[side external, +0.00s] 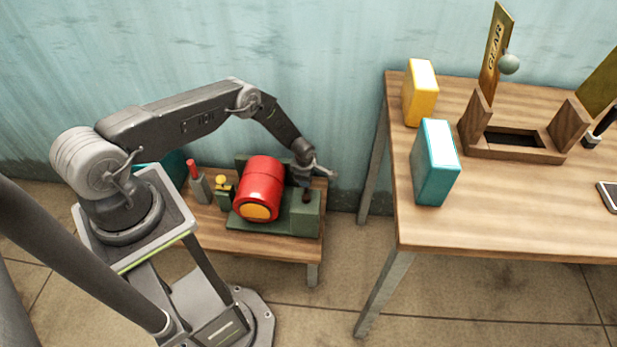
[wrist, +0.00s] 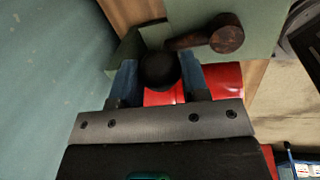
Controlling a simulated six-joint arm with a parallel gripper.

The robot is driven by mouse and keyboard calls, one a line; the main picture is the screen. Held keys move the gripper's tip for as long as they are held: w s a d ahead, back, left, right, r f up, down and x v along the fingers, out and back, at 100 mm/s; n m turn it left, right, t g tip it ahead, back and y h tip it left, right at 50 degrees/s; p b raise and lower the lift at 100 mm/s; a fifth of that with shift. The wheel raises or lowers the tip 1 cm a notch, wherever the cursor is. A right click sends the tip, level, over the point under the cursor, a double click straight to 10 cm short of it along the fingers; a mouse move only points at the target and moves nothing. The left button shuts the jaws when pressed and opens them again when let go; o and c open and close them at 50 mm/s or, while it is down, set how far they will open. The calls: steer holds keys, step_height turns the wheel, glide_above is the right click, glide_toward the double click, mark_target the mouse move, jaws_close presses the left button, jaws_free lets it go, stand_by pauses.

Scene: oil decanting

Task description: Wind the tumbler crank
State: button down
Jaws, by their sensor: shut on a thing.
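The tumbler (side external: 262,185) is a red drum with an orange end, lying on a green base on the low wooden bench. My gripper (side external: 304,182) points down at the drum's right end, over a green block of the base. In the wrist view, my gripper (wrist: 159,66) has its two blue fingers on either side of the crank's round black knob, shut on it. The brown crank arm (wrist: 205,37) runs right from near the knob to a round brown hub. The red drum shows partly behind the fingers; the fingers' exact contact is partly hidden by the knob.
A grey bottle with a red top (side external: 198,183) and a small yellow-and-dark item (side external: 223,193) stand left of the drum. The taller table (side external: 450,235) at right holds a yellow box (side external: 420,92), a teal box (side external: 435,163) and a wooden frame (side external: 513,152). The wall is close behind.

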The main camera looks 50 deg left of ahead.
steer(key=shift+a, duration=0.1)
stand_by(0.4)
steer(key=c, duration=0.6)
jaws_free()
steer(key=shift+c, duration=0.2)
step_height(320, 180, up, 14)
steer(key=s+d, duration=0.1)
steer(key=s, duration=0.1)
steer(key=shift+d+f, duration=0.2)
steer(key=shift+d, duration=0.15)
steer(key=shift+s, duration=0.1)
